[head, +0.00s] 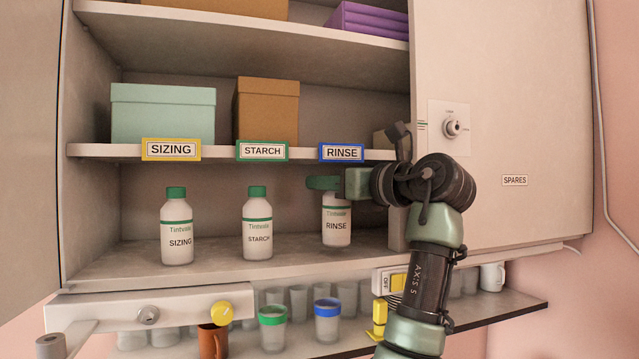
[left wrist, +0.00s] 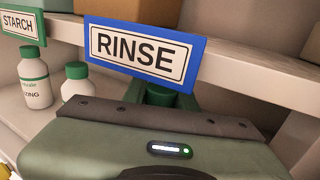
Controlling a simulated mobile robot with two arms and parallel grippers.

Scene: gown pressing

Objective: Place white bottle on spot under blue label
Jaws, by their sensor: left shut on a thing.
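The white RINSE bottle (head: 336,225) is upright in the open cabinet bay, below the blue RINSE label (head: 342,153). My left gripper (head: 326,184) is shut on its top, hiding most of the cap in the head view. The green cap (left wrist: 161,96) shows between the fingers in the left wrist view, just beneath the blue label (left wrist: 137,48). The bottle's base is near the bay floor; I cannot tell if it touches. White STARCH (head: 257,232) and SIZING (head: 177,235) bottles stand to the left. My right gripper is not in view.
A cabinet panel (head: 520,120) stands right of the bay. Cups, including a blue-rimmed one (head: 327,325), stand on a lower shelf.

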